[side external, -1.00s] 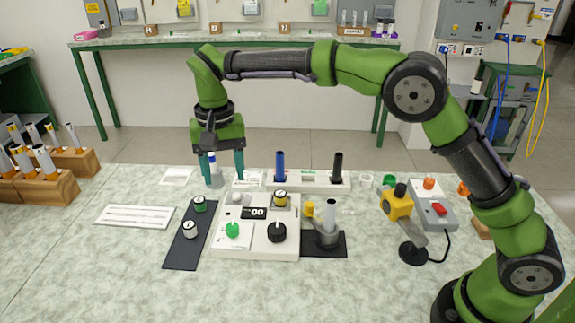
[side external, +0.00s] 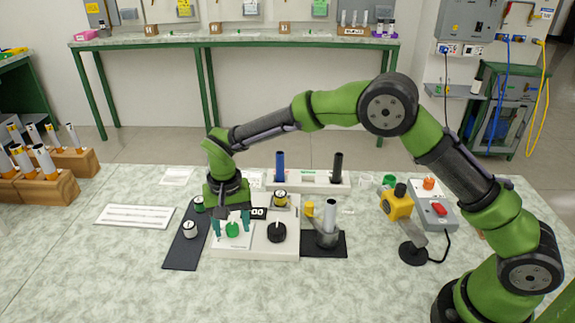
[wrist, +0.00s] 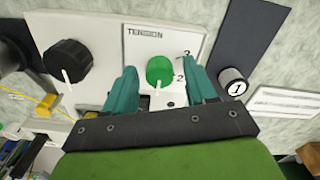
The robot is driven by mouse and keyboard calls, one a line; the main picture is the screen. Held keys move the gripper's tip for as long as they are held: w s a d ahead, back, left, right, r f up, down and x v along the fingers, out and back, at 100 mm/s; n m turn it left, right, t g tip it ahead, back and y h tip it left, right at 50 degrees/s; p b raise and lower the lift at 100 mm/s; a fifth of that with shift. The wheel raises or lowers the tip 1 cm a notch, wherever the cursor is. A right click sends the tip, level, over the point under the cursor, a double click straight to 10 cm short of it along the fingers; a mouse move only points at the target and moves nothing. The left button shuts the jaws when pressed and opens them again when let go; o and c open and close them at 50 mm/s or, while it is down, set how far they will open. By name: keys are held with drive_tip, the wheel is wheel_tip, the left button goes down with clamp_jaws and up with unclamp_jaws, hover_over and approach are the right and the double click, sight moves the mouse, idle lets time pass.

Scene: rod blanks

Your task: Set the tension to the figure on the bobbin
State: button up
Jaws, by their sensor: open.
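The green tension knob (side external: 232,230) sits on the white panel of the control box (side external: 262,250). In the wrist view the knob (wrist: 160,71) is below the word TENSION, with its white pointer toward my gripper and the figures 2 and 3 at its right. My gripper (side external: 232,222) is open, its teal fingers either side of the knob; contact cannot be told. The fingers (wrist: 158,78) also flank it in the wrist view. A blue bobbin (side external: 280,166) and a black bobbin (side external: 338,167) stand in the white rack behind. No figure is readable on them.
A metal cylinder stand (side external: 327,235) is right.

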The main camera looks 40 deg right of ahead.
drive_tip(key=shift+c, duration=0.3)
clamp_jaws()
drive_tip(key=shift+n, duration=0.3)
drive_tip(key=n, duration=1.1)
idle(0.4)
drive_tip(key=shift+o, duration=0.3)
unclamp_jaws()
